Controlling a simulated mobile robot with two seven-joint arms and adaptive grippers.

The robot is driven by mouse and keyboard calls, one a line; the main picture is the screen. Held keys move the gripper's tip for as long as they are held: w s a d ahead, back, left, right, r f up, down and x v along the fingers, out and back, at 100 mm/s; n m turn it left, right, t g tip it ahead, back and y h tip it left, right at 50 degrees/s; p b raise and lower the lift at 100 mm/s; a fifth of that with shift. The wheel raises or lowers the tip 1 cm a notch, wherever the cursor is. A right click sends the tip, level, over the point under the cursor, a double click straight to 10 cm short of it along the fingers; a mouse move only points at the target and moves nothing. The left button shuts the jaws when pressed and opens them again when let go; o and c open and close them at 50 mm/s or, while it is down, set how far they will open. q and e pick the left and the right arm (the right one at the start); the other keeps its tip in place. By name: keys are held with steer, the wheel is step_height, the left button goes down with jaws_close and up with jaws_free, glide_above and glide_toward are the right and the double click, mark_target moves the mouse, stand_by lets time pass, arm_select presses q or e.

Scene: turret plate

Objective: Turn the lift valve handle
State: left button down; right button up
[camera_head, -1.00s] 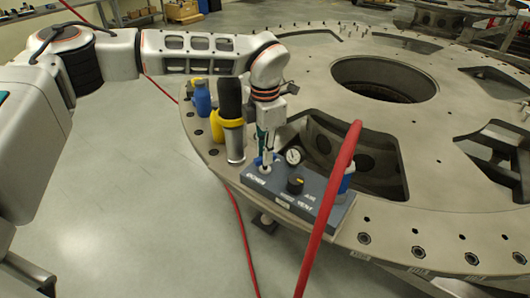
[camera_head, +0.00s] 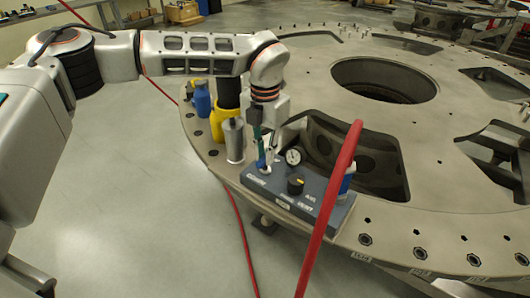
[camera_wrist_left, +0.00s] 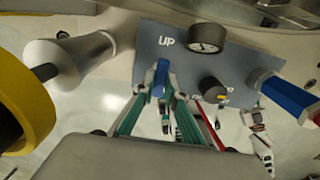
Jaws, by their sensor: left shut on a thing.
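A dark blue-grey valve panel (camera_head: 300,190) lies on the near rim of the round plate and also shows in the left wrist view (camera_wrist_left: 240,52). The blue lift valve handle (camera_wrist_left: 160,78) stands at the panel's left end, below the letters "UP". My left gripper (camera_head: 266,166) is shut on the handle. In the left wrist view its fingers (camera_wrist_left: 160,92) sit on either side of it and partly hide it. In the head view the handle is mostly hidden by the fingers. My right gripper is in neither view.
A gauge (camera_head: 293,156) and a black knob (camera_head: 295,184) stand close to the handle. A silver cylinder (camera_head: 234,142) and a yellow and black fixture (camera_head: 222,120) stand to its left. A red hose (camera_head: 328,215) arches over the panel's right end.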

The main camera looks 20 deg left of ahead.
arm_select(q)
steer(key=c, duration=2)
jaws_free()
steer(key=shift+c, duration=0.2)
step_height(320, 180, up, 12)
steer(key=shift+s, duration=0.1)
